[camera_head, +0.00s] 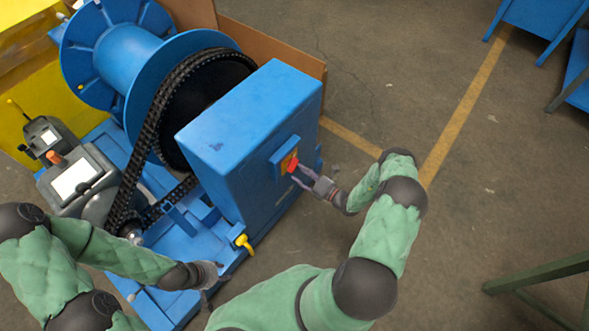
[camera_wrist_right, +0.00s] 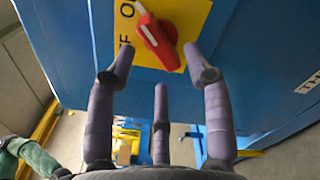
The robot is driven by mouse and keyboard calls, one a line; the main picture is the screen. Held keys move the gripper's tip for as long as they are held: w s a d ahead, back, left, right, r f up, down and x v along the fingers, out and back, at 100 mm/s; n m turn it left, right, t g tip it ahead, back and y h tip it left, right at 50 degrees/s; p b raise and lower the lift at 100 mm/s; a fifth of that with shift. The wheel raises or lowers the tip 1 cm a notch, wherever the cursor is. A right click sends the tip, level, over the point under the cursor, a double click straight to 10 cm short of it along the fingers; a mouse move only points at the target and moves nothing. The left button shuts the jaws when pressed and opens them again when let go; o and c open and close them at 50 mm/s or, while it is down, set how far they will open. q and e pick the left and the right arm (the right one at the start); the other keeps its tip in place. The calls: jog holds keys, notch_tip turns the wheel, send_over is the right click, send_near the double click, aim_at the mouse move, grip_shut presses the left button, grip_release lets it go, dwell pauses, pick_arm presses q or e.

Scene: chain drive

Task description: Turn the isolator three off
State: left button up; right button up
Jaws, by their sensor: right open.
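The isolator is a red rotary handle (camera_head: 292,164) on a yellow plate (camera_head: 286,160), set on the side of the tall blue cabinet (camera_head: 250,130). In the right wrist view the red handle (camera_wrist_right: 156,38) sits tilted on its yellow plate (camera_wrist_right: 190,16), where part of the lettering, "O" and "F", shows. My right gripper (camera_head: 300,180) is open just in front of the handle; in the right wrist view its purple fingers (camera_wrist_right: 160,75) are spread below and either side of it, apparently apart from it. My left gripper (camera_head: 212,285) is low by the blue base; its fingers are too unclear to judge.
A blue reel (camera_head: 125,60) with a black chain (camera_head: 150,130) stands left of the cabinet. Grey control boxes (camera_head: 75,180) and a yellow lever (camera_head: 244,242) are nearby. Open floor (camera_head: 390,90) lies to the right. A green metal frame (camera_head: 540,272) is at lower right.

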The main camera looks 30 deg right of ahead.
aim_at(295, 169)
jog(key=shift+x, duration=2)
grip_shut()
